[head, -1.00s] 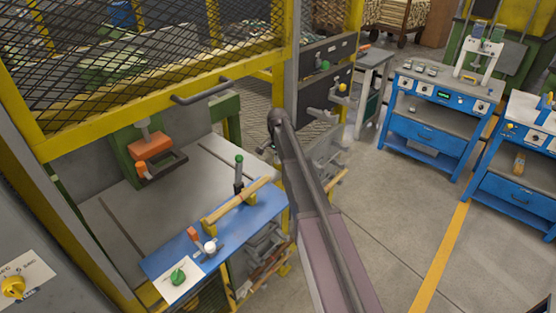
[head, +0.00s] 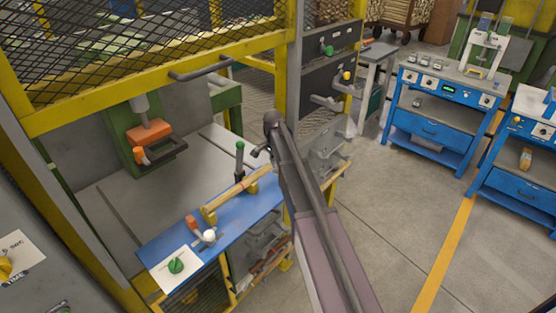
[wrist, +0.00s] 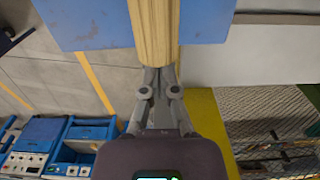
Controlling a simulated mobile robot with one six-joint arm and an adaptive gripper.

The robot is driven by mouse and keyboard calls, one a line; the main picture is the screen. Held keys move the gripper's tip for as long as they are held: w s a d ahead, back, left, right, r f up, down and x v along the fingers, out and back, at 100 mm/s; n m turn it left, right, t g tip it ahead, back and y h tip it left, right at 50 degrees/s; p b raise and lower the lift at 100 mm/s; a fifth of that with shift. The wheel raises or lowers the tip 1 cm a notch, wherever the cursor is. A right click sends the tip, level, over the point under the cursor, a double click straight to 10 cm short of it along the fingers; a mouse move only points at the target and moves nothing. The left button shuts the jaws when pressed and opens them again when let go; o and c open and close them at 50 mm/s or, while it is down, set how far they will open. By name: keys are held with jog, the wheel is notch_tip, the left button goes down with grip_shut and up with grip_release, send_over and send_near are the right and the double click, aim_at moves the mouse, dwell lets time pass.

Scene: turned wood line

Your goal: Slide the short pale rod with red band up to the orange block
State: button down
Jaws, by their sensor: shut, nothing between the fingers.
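A pale wooden rod (head: 232,194) lies in low yellowish supports along the blue board (head: 165,243). No red band can be made out on it. A small orange block (head: 191,221) stands near the rod's left end. In the wrist view the rod (wrist: 154,32) runs away from me across the blue board (wrist: 205,25). My gripper (wrist: 159,74) is shut and empty, its fingertips at the rod's near end; whether they touch it I cannot tell. In the head view my arm mostly hides the gripper and that end of the rod.
A dark upright with a green knob (head: 240,145) stands behind the rod. A press with an orange head (head: 150,131) stands behind. Yellow framing (head: 150,88) crosses above.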

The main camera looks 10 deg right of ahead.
aim_at(263, 167)
jog(key=shift+s+a, duration=0.2)
jog(key=shift+a, duration=0.1)
jog(key=s+a, duration=0.1)
jog(key=a, duration=0.1)
jog(key=s+a, duration=0.2)
jog(key=shift+a, duration=0.1)
dwell(0.5)
jog(key=d+r+m+p, duration=0.2)
jog(key=d+r+p, duration=0.3)
jog(key=r+p, duration=0.5)
jog(key=shift+w+d+r, duration=0.15)
jog(key=shift+w+r, duration=0.1)
jog(key=shift+w, duration=0.1)
jog(key=shift+f, duration=0.15)
